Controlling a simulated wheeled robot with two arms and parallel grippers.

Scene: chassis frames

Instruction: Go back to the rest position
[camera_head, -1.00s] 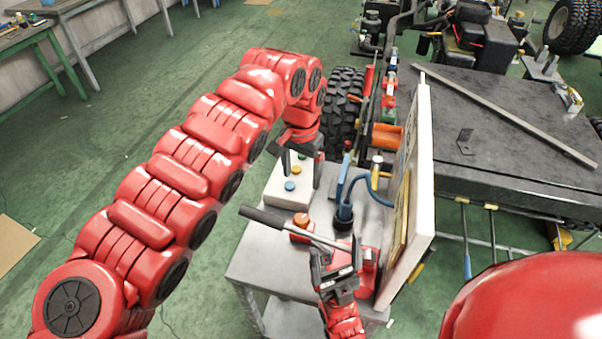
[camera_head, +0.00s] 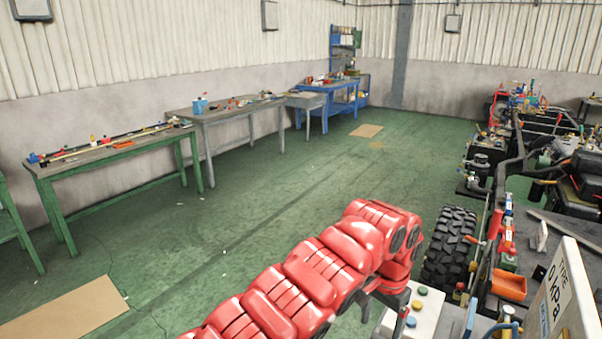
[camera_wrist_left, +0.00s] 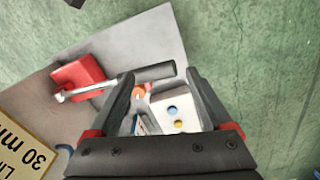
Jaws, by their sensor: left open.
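My left arm, red and segmented, comes in from the bottom of the head view. Its gripper (camera_head: 384,310) is beside a white button box (camera_head: 425,310) on the cart. In the left wrist view my left gripper (camera_wrist_left: 163,85) has its two dark fingers spread. The button box (camera_wrist_left: 180,108), with blue and yellow buttons, shows between and beyond them. A tool with a black handle (camera_wrist_left: 154,73) lies across near a red block (camera_wrist_left: 78,78). I see nothing held in the left fingers. My right gripper is in neither view.
A sign board (camera_head: 562,300) stands at the lower right, near a black tyre (camera_head: 449,246) and an orange bin (camera_head: 509,284). A green bench (camera_head: 110,156), a grey bench (camera_head: 236,114) and a blue bench (camera_head: 340,91) line the wall. Green floor between is open.

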